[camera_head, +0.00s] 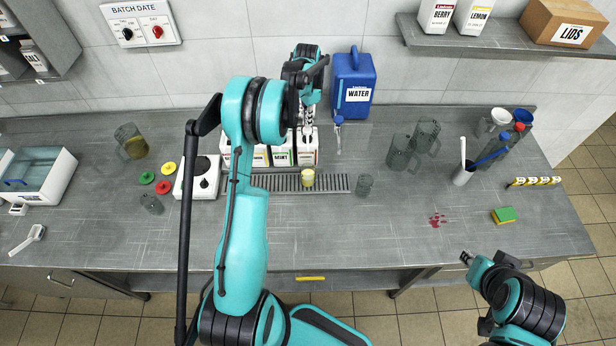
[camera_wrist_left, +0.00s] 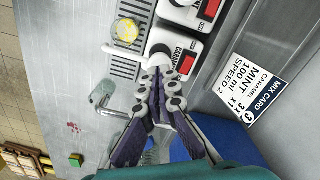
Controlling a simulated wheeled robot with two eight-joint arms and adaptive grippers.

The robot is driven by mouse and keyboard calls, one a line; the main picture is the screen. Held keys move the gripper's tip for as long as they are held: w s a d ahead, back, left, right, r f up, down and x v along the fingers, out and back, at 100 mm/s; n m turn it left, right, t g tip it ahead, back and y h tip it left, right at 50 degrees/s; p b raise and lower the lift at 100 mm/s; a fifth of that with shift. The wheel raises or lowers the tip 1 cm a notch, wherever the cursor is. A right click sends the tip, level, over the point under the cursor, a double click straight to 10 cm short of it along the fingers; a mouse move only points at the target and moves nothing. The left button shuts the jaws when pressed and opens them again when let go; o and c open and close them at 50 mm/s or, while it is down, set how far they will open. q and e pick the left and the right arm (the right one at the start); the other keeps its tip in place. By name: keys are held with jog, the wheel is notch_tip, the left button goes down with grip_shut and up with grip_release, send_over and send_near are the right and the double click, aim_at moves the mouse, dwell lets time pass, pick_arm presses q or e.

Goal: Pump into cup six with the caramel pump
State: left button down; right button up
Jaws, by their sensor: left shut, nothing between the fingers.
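The caramel pump bottle (camera_wrist_left: 187,62) has a red label and stands at the right end of the row of pump bottles, also in the head view (camera_head: 307,153). Its white spout (camera_wrist_left: 117,51) points out over the drip tray. A small cup with yellowish contents (camera_head: 307,178) stands on the tray in front of it, also in the left wrist view (camera_wrist_left: 123,31). No number on the cup is readable. My left gripper (camera_wrist_left: 153,84) is shut and empty, its tips at the pump head; contact is unclear. My right gripper (camera_head: 467,257) hangs by the front edge, its jaws too small to judge.
The drip tray (camera_head: 335,183) runs before the bottles. An empty cup (camera_head: 365,184) stands to its right. A blue water jug (camera_head: 352,82) is behind. A mix card (camera_wrist_left: 260,88) is on the wall. The right front counter has free room around a red spill (camera_head: 437,220).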

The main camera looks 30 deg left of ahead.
pick_arm(q)
notch_tip(320, 180, up, 6)
jog(key=p, duration=0.2)
jog(key=shift+p, duration=0.35)
jog(key=shift+d, duration=0.1)
dwell(0.3)
jog(key=s+d+r+n+t+b, duration=0.2)
jog(key=s+d+n+t+b, duration=0.1)
jog(key=s+d+b, duration=0.95)
jog(key=s+d+f+n+t+b, duration=0.1)
jog(key=s+d+f+b, duration=0.3)
jog(key=s, duration=0.4)
jog(key=s+d+f+n+t+b, duration=0.1)
jog(key=s+d+f+t+b, duration=0.2)
jog(key=s+f+b, duration=0.3)
notch_tip(320, 180, down, 4)
jog(key=shift+s+d+r+n, duration=0.2)
jog(key=shift+s+d+n, duration=0.2)
jog(key=shift+s+d, duration=0.65)
